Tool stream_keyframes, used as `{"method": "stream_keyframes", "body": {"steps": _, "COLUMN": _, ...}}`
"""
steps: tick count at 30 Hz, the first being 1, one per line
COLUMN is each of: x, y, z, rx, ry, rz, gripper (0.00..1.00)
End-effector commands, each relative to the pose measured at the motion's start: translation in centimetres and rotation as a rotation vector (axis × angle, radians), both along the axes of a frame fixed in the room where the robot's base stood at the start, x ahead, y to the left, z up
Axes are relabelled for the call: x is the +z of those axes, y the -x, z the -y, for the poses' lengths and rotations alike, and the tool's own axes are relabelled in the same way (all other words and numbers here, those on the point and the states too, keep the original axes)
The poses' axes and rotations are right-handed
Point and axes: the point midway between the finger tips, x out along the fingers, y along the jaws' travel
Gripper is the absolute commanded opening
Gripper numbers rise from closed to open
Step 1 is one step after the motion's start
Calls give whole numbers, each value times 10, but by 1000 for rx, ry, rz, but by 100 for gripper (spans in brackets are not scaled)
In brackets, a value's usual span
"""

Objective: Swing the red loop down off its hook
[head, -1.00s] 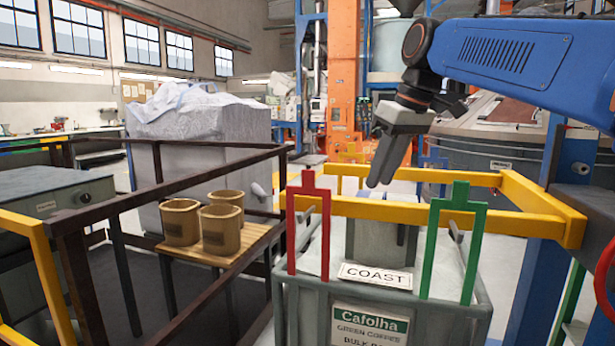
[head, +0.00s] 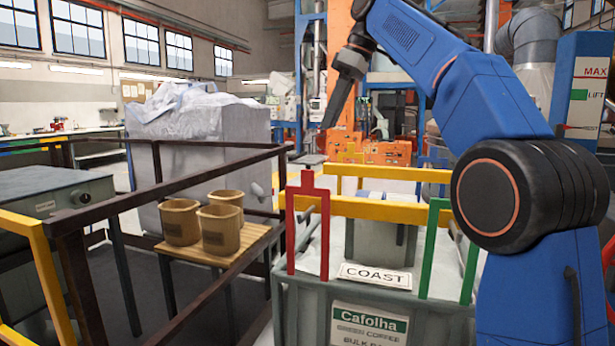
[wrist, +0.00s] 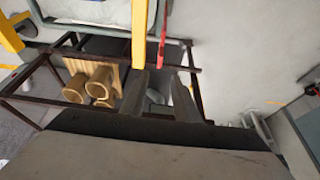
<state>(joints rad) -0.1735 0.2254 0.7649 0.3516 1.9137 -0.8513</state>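The red loop (head: 308,190) is an upright narrow frame with a tab on top, in the head view at the left end of the grey bin (head: 300,300) and beside the yellow rail (head: 375,208). Its hook is not clearly visible. In the wrist view, a red strip (wrist: 163,35), apparently the loop, shows near the top beside a yellow bar. My gripper (head: 328,122) is raised above the loop in the head view, apart from it and pointing down. In the wrist view, its two fingers (wrist: 160,100) are spread with nothing between them.
A green loop (head: 424,250) stands on the right of the bin, partly hidden by my arm. A COAST sign (head: 376,276) lies between the loops. Dark railings (head: 170,188) and a wooden shelf with three tan buckets (head: 220,230) are on the left.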

Motion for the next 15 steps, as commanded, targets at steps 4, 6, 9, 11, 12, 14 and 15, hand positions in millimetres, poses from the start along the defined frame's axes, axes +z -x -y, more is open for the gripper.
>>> {"method": "stream_keyframes", "body": {"steps": 4, "x": -17, "y": -1, "z": -6, "rx": -1, "ry": 1, "rz": -2, "gripper": 28}}
{"method": "stream_keyframes", "body": {"steps": 6, "x": -27, "y": -3, "z": -10, "rx": 0, "ry": 1, "rz": -3, "gripper": 28}}
{"method": "stream_keyframes", "body": {"steps": 9, "x": -42, "y": -5, "z": -16, "rx": 0, "ry": 1, "rz": -4, "gripper": 28}}
{"method": "stream_keyframes", "body": {"steps": 11, "x": -51, "y": -6, "z": -20, "rx": -1, "ry": 1, "rz": -3, "gripper": 28}}
{"method": "stream_keyframes", "body": {"steps": 12, "x": -58, "y": -7, "z": -22, "rx": -1, "ry": 0, "rz": -3, "gripper": 28}}
{"method": "stream_keyframes", "body": {"steps": 14, "x": -68, "y": -9, "z": -26, "rx": -1, "ry": 1, "rz": -3, "gripper": 28}}
{"method": "stream_keyframes", "body": {"steps": 15, "x": -75, "y": -10, "z": -28, "rx": -1, "ry": 1, "rz": -3, "gripper": 28}}
